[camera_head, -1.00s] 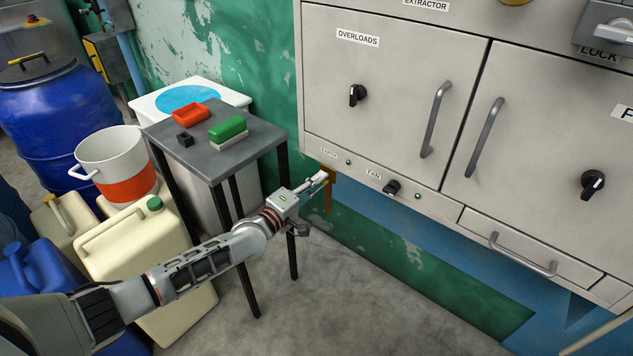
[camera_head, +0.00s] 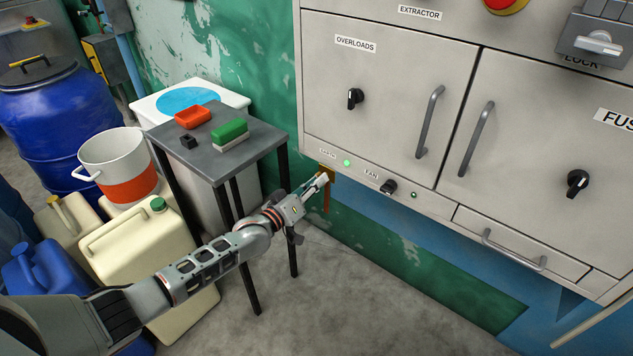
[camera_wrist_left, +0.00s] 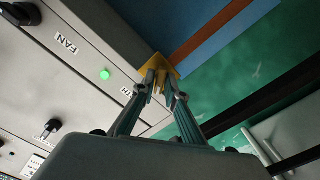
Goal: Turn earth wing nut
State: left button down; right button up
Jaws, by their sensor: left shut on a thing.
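My left gripper (camera_head: 322,181) reaches the lower left corner of the grey cabinet, below the EARTH label (camera_head: 327,154). In the left wrist view its two fingers (camera_wrist_left: 158,88) are closed around a small brass-coloured piece, the earth wing nut (camera_wrist_left: 157,80), at a yellow brass bracket (camera_wrist_left: 172,66). The fingers hide most of the nut. The bracket also shows in the head view, with a copper strip (camera_head: 327,200) hanging below it. A green lamp (camera_head: 347,163) beside the EARTH label is brightly lit. My right gripper is not in view.
The FAN knob (camera_head: 389,188) and a dimmer green lamp (camera_head: 413,195) sit right of the gripper. A grey side table (camera_head: 200,165) with red and green items stands left, close to my forearm. Cream cans (camera_head: 140,250) stand below my arm.

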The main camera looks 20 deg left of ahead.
pick_arm(q)
jog(key=shift+m, duration=0.5)
jog(key=c, duration=2.2)
grip_release()
jog(key=shift+o, duration=0.2)
jog(key=v, duration=1.2)
